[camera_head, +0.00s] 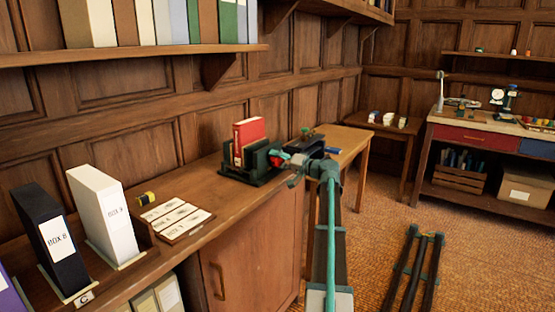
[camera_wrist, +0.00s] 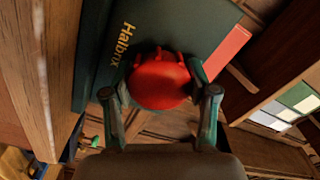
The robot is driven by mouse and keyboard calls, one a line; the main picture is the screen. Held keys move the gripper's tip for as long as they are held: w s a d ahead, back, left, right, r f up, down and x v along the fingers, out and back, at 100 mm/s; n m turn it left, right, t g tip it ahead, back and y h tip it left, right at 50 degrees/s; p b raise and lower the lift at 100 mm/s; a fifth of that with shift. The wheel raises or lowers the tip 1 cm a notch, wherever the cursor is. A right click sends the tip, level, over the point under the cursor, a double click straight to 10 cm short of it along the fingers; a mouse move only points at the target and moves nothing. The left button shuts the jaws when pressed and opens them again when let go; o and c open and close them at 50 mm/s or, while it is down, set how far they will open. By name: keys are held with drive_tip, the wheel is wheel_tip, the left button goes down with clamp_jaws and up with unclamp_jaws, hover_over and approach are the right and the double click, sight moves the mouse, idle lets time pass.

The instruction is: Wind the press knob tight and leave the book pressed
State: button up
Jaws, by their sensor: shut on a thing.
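The dark green book press (camera_head: 252,170) stands on the wooden counter, with the red book (camera_head: 249,131) upright in it. In the wrist view the press plate (camera_wrist: 110,45) carries the lettering "Halbrix", and a strip of the red book (camera_wrist: 226,52) shows behind its edge. The round red press knob (camera_wrist: 160,82) sits in front of the plate. My gripper (camera_wrist: 160,98) is shut on the knob, one finger on each side. In the head view my gripper (camera_head: 285,157) reaches the press from the right. How tight the plate sits against the book cannot be told.
On the counter to the left are a label board (camera_head: 178,218), a small yellow and black item (camera_head: 146,198), a white box file (camera_head: 103,212) and a black box file (camera_head: 52,243). A shelf (camera_head: 130,56) runs above. A wooden table (camera_head: 345,140) stands behind my arm.

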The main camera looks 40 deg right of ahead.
drive_tip(key=shift+r+m+p, duration=0.3)
drive_tip(key=shift+m+p, duration=0.3)
drive_tip(key=shift+p, duration=0.45)
drive_tip(key=m+p, duration=0.3)
drive_tip(key=p, duration=0.1)
drive_tip(key=shift+r, duration=0.1)
drive_tip(key=m+p, duration=0.4)
drive_tip(key=p, duration=0.1)
drive_tip(key=shift+m+p, duration=0.3)
drive_tip(key=shift+p, duration=0.05)
drive_tip(key=m+p, duration=0.4)
drive_tip(key=p, duration=0.1)
drive_tip(key=m+p, duration=0.7)
drive_tip(key=p, duration=0.2)
drive_tip(key=m+p, duration=0.7)
drive_tip(key=p, duration=0.3)
drive_tip(key=shift+f+m, duration=0.4)
drive_tip(key=shift+m, duration=0.3)
drive_tip(key=shift+m+b, duration=0.3)
drive_tip(key=shift+m, duration=0.6)
